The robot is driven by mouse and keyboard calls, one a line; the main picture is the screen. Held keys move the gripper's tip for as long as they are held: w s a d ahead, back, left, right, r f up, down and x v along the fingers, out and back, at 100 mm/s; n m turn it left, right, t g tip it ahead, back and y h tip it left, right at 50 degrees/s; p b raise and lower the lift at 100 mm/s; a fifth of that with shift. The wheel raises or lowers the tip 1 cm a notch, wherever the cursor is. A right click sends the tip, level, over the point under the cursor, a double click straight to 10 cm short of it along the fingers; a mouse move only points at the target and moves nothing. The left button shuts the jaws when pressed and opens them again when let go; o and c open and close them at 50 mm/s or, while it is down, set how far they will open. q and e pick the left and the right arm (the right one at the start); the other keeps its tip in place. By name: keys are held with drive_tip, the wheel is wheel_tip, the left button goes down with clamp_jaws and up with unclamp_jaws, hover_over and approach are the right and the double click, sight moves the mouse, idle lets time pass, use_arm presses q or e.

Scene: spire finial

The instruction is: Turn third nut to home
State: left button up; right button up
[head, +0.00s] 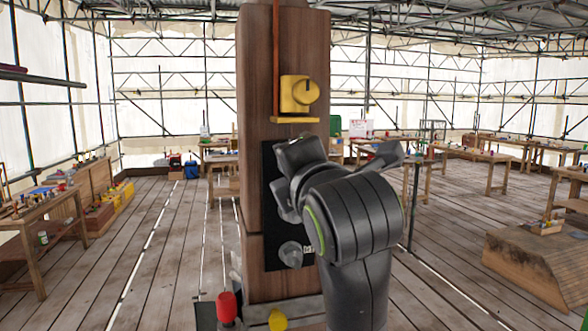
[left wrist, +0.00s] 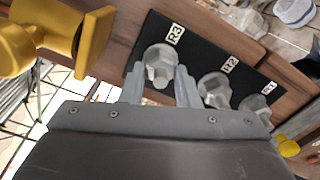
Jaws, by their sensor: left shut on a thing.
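A black plate (head: 270,235) on the wooden post carries a row of grey hex nuts. In the left wrist view the labels read R3, R2 and R1. My left gripper (left wrist: 159,82) has its two fingers on either side of the R3 nut (left wrist: 160,64) and is shut on it. The R2 nut (left wrist: 214,90) and R1 nut (left wrist: 255,108) stand free beside it. In the head view my left gripper (head: 298,152) covers the R3 nut. The lowest nut (head: 290,254) shows clear below, and the R2 nut (head: 287,213) is partly covered. My right gripper is not in view.
The wooden post (head: 255,60) stands upright in front of me. A yellow fitting (head: 298,95) on a yellow ledge sits above the plate, close to my left gripper in the wrist view. A red knob (head: 227,306) and a yellow knob (head: 278,320) stand near the post's foot.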

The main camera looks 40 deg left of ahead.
use_arm(q)
drive_tip(key=shift+r, duration=0.2)
drive_tip(key=o, duration=1)
drive_tip(key=shift+w+a+f, duration=0.1)
drive_tip(key=shift+f, duration=0.05)
drive_tip(key=shift+c, duration=0.2)
drive_tip(key=shift+f, duration=0.1)
